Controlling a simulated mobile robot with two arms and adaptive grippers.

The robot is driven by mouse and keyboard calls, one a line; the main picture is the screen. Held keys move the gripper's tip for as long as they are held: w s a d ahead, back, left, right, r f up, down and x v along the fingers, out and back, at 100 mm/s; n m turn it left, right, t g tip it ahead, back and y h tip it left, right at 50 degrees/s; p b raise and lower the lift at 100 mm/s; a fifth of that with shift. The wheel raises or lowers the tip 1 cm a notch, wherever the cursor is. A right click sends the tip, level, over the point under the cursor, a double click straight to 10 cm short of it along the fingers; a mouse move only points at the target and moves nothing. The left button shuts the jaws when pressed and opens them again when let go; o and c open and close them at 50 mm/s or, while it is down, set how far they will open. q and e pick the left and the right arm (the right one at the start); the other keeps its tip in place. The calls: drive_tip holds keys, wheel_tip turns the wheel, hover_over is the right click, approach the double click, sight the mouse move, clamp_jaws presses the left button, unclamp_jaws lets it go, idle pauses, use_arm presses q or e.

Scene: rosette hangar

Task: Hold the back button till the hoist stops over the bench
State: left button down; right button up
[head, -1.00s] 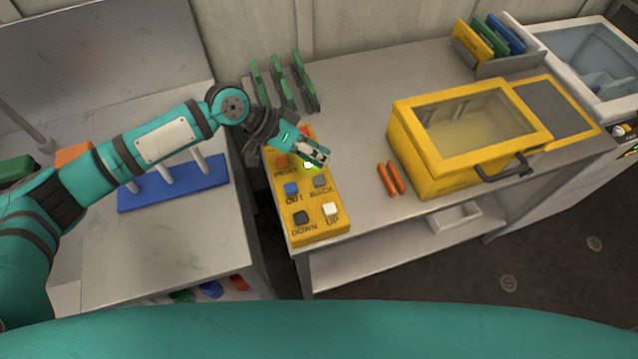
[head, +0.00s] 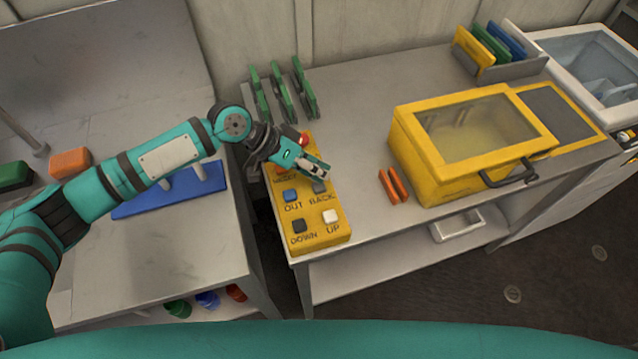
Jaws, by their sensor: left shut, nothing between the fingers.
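The yellow button box (head: 311,237) lies on the right-hand bench near its left edge. Its grey back button (head: 319,187) shows just below my fingertips, partly covered by them. My left gripper (head: 320,171) is shut and empty, pointing down at that button; I cannot tell whether it touches it. The blue out button (head: 290,195), the dark down button (head: 299,226) and the white up button (head: 330,216) are uncovered. A red button (head: 303,139) shows behind the gripper at the box's far end. The hoist is not in view. My right gripper is not in view.
A yellow case with a window (head: 433,170) stands right of the box, with two orange sticks (head: 394,185) between. Green clips (head: 282,92) stand behind. A gap separates this bench from the left one, which holds a blue pegged board (head: 150,205).

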use_arm(q)
drive_tip(key=shift+f, duration=0.1)
idle(0.7)
drive_tip(key=shift+f, duration=0.3)
